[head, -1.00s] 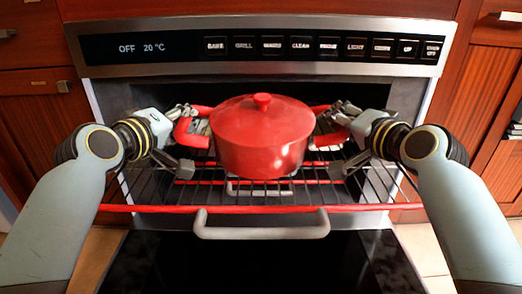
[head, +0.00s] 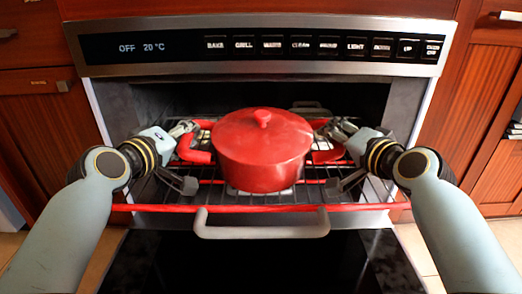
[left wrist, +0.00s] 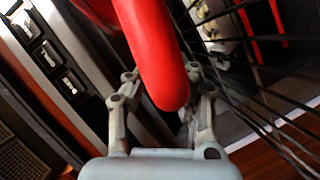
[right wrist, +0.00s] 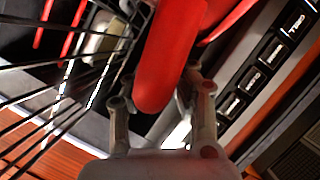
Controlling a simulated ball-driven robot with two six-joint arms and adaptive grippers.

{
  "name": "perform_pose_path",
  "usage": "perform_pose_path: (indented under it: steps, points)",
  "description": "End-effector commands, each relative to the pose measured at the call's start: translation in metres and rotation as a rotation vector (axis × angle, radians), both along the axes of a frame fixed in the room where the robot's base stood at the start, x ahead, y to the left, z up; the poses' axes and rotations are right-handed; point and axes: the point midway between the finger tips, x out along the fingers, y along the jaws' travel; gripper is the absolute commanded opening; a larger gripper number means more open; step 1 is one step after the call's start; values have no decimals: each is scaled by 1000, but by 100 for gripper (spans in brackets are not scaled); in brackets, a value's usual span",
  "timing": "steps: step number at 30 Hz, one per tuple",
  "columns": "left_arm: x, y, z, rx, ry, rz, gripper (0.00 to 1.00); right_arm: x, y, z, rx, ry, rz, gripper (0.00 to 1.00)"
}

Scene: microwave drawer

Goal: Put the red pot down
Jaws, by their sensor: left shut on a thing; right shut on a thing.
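The red pot (head: 262,152), with its lid and knob on, is upright in the middle of the head view, over the pulled-out wire rack (head: 215,190). I cannot tell for sure whether its base touches the rack. My left gripper (head: 190,130) is shut on the pot's left handle, which also shows between the fingers in the left wrist view (left wrist: 165,75). My right gripper (head: 328,132) is shut on the right handle, seen between the fingers in the right wrist view (right wrist: 165,70). The pot's underside is hidden.
The oven control panel (head: 262,46) is just above and behind the pot. A grey door handle (head: 262,231) and the rack's red front bar (head: 165,208) are in front. The oven door (head: 250,262) hangs open below. Wooden cabinets (head: 480,110) stand on both sides.

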Motion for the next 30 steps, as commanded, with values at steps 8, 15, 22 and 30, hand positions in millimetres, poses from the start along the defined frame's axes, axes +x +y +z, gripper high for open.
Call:
perform_pose_path:
  steps: [8,15,22,30]
  points:
    - [0,0,1,-1,-2,0,46,0,0,1,1,-3,1,46]
    - [0,0,0,0,-1,-1,46,0,0,0,0,-1,1,46]
    - [-1,0,-1,0,0,0,46,0,0,-1,0,0,0,46]
    - [-37,13,6,3,1,0,46,0,0,-1,0,0,0,46]
